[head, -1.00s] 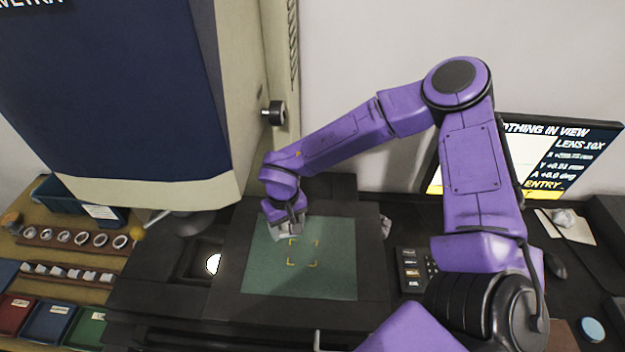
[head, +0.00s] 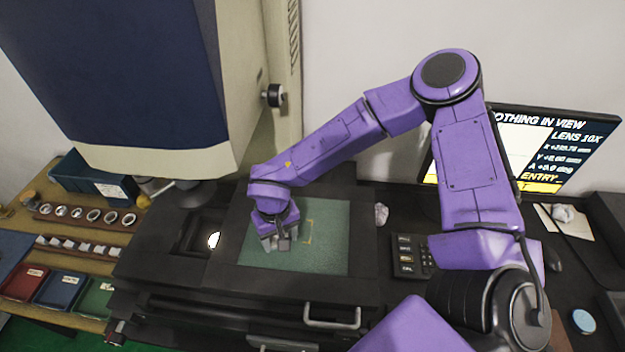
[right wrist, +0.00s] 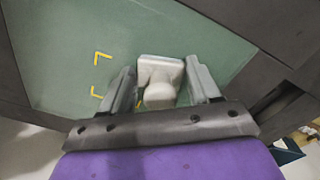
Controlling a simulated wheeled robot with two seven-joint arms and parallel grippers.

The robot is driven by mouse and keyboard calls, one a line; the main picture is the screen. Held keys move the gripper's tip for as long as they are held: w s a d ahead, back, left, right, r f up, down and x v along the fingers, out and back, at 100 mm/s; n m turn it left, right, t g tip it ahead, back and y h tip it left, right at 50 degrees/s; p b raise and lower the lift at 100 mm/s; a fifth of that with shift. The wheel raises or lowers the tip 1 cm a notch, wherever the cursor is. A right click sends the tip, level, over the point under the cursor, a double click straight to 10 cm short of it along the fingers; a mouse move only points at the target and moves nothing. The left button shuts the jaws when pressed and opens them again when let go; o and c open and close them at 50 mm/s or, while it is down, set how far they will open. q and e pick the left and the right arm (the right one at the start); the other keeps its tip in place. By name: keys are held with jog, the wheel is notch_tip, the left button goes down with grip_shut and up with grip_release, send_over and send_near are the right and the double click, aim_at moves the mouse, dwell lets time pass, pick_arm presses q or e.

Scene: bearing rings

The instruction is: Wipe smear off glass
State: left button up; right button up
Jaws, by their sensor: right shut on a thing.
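The green glass plate (head: 335,262) with yellow corner marks lies in the dark stage of the machine. My right gripper (head: 280,243) is low over its left part, left of the marks. In the right wrist view the gripper (right wrist: 162,95) has a pale wiping block (right wrist: 161,68) between its fingers, close to the glass. Whether the block touches the glass I cannot tell. I cannot make out a smear on the glass; the gripper hides part of it. My left gripper is not in view.
The tall machine column (head: 245,85) stands behind and left of the stage. A keypad (head: 408,255) and a monitor (head: 545,150) are at the right. Ring racks (head: 85,216) and coloured trays (head: 62,288) sit on the wooden bench at the left.

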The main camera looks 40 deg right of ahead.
jog(key=shift+s+a, duration=0.55)
notch_tip(320, 180, up, 3)
jog(key=shift+f, duration=0.1)
notch_tip(320, 180, up, 2)
jog(key=shift+w+r, duration=0.1)
jog(key=shift+w, duration=0.05)
jog(key=shift+r, duration=1.7)
